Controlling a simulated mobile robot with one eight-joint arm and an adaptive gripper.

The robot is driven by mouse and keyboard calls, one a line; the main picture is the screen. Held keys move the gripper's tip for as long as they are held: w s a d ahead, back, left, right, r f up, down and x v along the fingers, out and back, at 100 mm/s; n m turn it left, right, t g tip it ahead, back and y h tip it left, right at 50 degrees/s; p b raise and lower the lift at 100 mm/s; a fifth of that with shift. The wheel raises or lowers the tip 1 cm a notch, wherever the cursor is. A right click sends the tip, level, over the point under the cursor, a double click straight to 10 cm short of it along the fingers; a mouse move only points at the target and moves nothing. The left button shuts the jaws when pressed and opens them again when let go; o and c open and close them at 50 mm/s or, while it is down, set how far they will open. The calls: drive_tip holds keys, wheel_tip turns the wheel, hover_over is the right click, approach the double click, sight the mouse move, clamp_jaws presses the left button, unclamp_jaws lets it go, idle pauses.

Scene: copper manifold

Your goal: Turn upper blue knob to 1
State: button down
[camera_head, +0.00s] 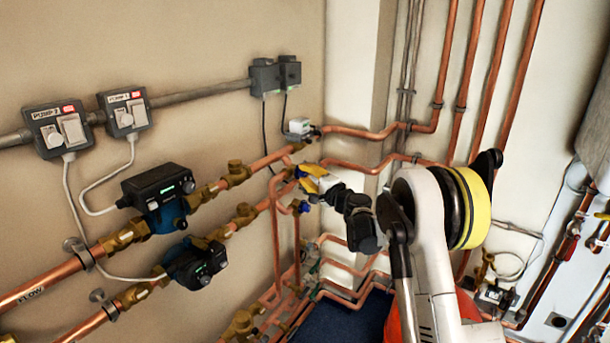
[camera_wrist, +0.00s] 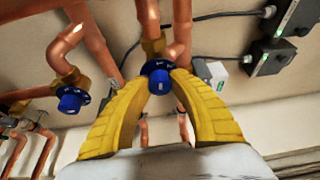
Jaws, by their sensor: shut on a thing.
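The upper blue knob (camera_head: 299,173) sits on a brass valve on the copper pipework near the room's corner. In the wrist view it shows as a round blue knob (camera_wrist: 160,80) with a dark blue, white-marked collar. My gripper (camera_head: 310,180) has its yellow fingers on this knob; in the wrist view the fingertips (camera_wrist: 160,75) close on it from both sides. The collar's marks are too small to read, so the knob's setting cannot be told. A lower blue knob (camera_head: 303,207) is just below, clear of the fingers; it also shows in the wrist view (camera_wrist: 71,101).
Copper pipes (camera_head: 276,240) run below and behind the knobs. Two pumps (camera_head: 160,195) sit on the pipes at left, with switch boxes (camera_head: 58,128) on the wall above. A small white box (camera_head: 299,127) is just above the upper knob. Vertical pipes (camera_head: 470,80) line the right wall.

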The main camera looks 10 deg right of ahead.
drive_tip(key=c, duration=1.1)
unclamp_jaws()
drive_tip(key=v, duration=1.2)
